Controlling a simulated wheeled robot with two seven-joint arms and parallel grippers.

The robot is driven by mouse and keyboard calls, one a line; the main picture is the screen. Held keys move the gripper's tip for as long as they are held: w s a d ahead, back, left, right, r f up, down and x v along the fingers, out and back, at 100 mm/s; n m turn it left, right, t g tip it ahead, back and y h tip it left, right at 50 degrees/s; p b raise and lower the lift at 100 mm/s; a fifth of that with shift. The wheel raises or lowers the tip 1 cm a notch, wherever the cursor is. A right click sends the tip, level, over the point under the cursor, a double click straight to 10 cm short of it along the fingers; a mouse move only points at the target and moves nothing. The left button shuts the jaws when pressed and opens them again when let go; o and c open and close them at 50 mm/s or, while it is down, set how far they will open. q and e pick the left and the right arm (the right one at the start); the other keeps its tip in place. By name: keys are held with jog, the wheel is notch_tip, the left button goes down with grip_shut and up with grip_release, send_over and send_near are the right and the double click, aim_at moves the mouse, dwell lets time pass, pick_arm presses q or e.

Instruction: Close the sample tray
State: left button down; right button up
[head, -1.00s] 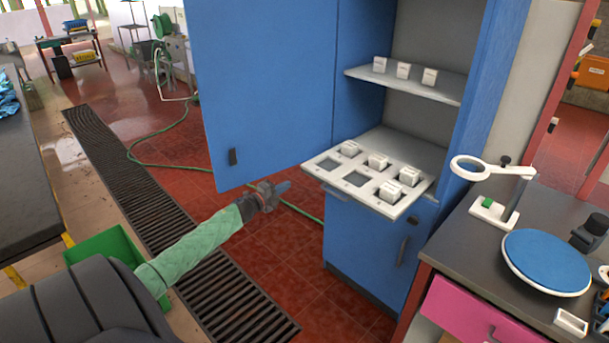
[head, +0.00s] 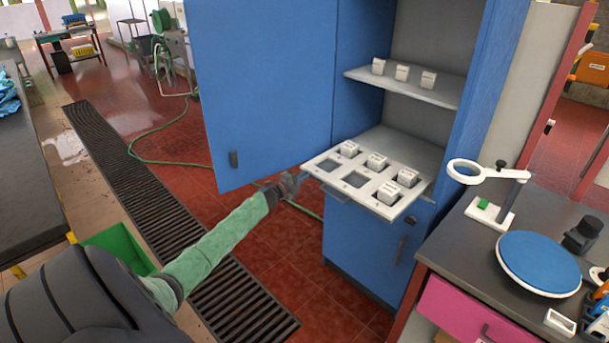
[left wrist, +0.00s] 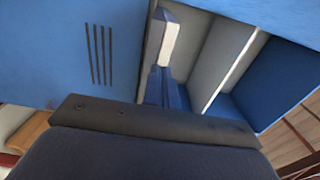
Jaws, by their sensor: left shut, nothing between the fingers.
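The sample tray (head: 342,172) is a white slotted plate sticking out from the front of the blue cabinet. Several white blocks sit in its slots, and a couple of the slots are empty. My left gripper (head: 294,182) is beside the tray's left front corner, at about tray height. Whether it touches the tray I cannot tell. Its fingers are shut and hold nothing. In the left wrist view the fingers (left wrist: 163,60) point toward the cabinet interior. The tray is not clearly recognizable there. My right gripper is out of view.
The cabinet door (head: 262,95) stands open, left of the tray and above my left forearm. A shelf (head: 405,84) inside bears 3 white blocks. At right, a bench has a magnifier (head: 464,171) and a blue round plate (head: 540,262). The red floor is open below.

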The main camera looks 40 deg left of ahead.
pick_arm(q)
jog(key=shift+w, duration=0.4)
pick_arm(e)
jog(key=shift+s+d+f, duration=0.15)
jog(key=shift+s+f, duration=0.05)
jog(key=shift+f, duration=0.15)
pick_arm(q)
jog(key=shift+w+d, duration=0.1)
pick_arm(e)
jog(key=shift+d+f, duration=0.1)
